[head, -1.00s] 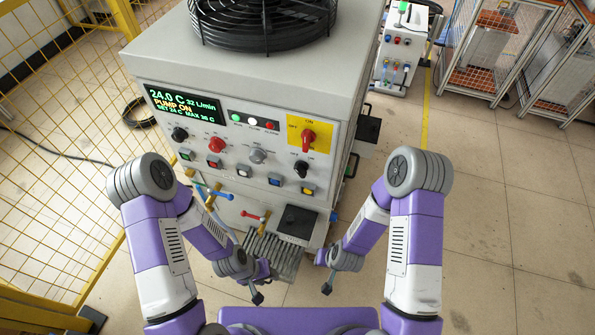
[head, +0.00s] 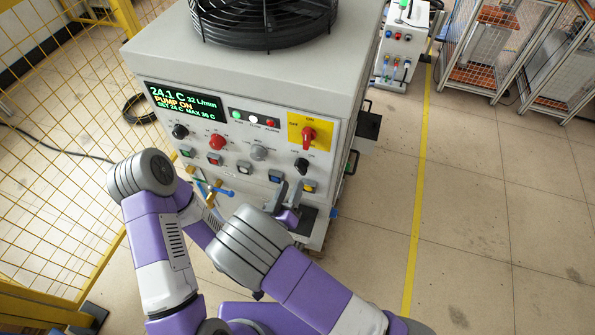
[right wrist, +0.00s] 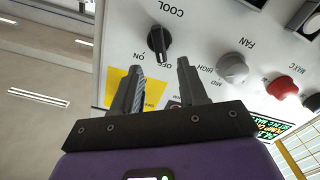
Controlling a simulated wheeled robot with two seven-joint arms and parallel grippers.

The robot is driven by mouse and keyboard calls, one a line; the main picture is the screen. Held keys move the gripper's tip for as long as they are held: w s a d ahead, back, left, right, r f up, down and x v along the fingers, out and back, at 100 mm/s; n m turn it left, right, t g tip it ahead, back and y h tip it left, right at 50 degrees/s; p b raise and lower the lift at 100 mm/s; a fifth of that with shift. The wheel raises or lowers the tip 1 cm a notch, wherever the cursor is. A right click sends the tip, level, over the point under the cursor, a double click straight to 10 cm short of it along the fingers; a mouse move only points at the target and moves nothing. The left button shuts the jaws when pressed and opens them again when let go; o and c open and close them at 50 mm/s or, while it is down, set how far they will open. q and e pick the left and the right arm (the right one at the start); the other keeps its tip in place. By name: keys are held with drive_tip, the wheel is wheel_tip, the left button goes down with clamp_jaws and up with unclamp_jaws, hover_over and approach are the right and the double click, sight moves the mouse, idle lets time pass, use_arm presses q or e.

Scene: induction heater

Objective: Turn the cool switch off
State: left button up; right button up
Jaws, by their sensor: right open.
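The cool switch is a black rotary knob (head: 301,165) at the right of the heater's front panel, below the yellow plate. In the right wrist view the cool knob (right wrist: 158,42) appears rotated, beside its COOL label and OFF/ON marks; I cannot surely read its setting. My right gripper (head: 289,190) is open and empty, just below the knob in the head view. In the right wrist view its fingers (right wrist: 160,68) point toward the knob, with the knob between their lines and apart from them. My left gripper is mostly hidden behind my right arm; only a dark tip (head: 258,295) shows.
A red switch (head: 308,135) on the yellow plate, a grey knob (head: 259,152) and a row of push buttons surround the knob. The display (head: 184,102) reads 24.1 C and PUMP ON.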

sight(298, 170)
drive_tip(key=x, duration=0.6)
drive_tip(key=shift+w+d+b, duration=0.1)
drive_tip(key=shift+w+b, duration=0.15)
drive_tip(key=shift+b, duration=0.05)
clamp_jaws()
